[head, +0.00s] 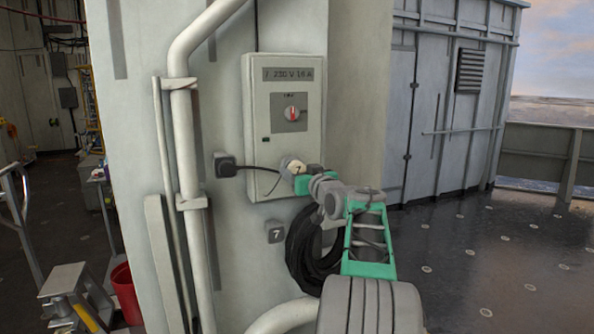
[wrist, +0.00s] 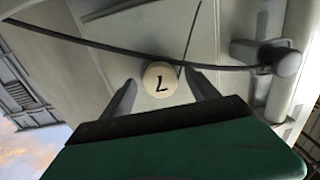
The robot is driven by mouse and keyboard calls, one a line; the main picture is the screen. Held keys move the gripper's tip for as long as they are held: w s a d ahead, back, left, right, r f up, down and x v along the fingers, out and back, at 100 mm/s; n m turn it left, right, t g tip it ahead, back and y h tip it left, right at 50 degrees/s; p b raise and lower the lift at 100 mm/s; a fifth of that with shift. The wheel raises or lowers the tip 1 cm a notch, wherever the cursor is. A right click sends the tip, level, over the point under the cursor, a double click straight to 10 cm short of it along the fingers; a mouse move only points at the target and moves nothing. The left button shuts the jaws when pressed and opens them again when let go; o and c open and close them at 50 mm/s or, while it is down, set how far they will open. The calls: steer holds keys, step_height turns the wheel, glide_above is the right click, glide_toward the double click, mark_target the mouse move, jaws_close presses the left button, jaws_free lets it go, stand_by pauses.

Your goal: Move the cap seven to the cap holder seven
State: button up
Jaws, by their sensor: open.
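The cap seven (head: 295,167) is a round cream cap at the lower front of the grey switch box. In the wrist view, the cap (wrist: 160,76) shows its black 7. My gripper (wrist: 161,83) is open, with one dark finger on each side of the cap. I cannot tell whether the fingers touch it. In the head view, my gripper (head: 303,179) is at the cap and partly covers it. The cap holder seven (head: 275,232) is a small dark block marked 7 on the wall below the box, and it looks empty.
The switch box (head: 286,140) has a red and white rotary switch. A dark block (head: 224,165) left of it has a thin black cable running toward the cap. A coiled black hose (head: 306,250) hangs below. A thick vertical pipe (head: 186,150) stands left.

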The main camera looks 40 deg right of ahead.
steer(key=shift+f+b, duration=0.1)
steer(key=shift+b, duration=0.25)
steer(key=shift+c, duration=0.6)
jaws_close()
stand_by(0.3)
steer(key=shift+s+b, duration=0.1)
steer(key=shift+b, duration=0.25)
steer(key=shift+s+a+b, duration=0.15)
steer(key=shift+s+b, duration=0.15)
steer(key=shift+s, duration=0.25)
steer(key=shift+b+v, duration=2.05)
steer(key=shift+v, duration=0.3)
